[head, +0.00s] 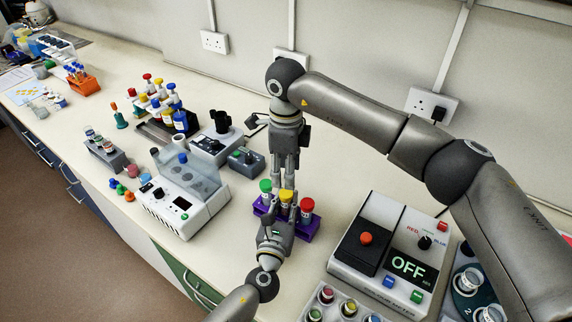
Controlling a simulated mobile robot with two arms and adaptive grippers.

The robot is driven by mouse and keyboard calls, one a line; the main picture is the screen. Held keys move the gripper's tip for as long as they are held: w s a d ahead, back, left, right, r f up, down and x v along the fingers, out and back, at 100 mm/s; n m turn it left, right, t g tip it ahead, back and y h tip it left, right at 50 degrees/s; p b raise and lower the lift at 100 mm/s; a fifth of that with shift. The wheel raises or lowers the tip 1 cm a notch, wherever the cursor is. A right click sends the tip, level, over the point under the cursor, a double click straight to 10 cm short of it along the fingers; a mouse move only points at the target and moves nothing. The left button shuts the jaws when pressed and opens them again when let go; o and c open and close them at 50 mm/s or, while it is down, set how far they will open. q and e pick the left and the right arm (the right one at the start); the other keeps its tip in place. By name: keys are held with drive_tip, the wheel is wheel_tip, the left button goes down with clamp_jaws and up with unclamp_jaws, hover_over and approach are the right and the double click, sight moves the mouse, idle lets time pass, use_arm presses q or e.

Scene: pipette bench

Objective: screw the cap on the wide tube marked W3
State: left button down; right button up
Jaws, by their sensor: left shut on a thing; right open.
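A purple rack (313,226) stands on the bench with three capped tubes: a green-capped one (265,187), a yellow-capped one (286,197) and a red-capped one (307,205). The marking W3 cannot be read on any of them. My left gripper (281,214) comes from the front, low at the rack, and appears shut on the yellow-capped tube, though its fingertips are partly hidden. My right gripper (286,180) points straight down with open fingers just above or around the yellow cap; I cannot tell whether it touches.
A device reading OFF (386,255) stands right of the rack, with a grey block of several caps (345,305) in front. A white machine with a lid (183,195) and a small grey box (246,162) stand left. An orange rack (85,84) is far left.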

sight(286, 193)
wheel_tip(286, 193, down, 7)
drive_tip(key=shift+r, duration=0.1)
idle(0.4)
clamp_jaws()
drive_tip(key=m, duration=0.5)
drive_tip(key=shift+o, duration=0.6)
unclamp_jaws()
wheel_tip(286, 193, up, 12)
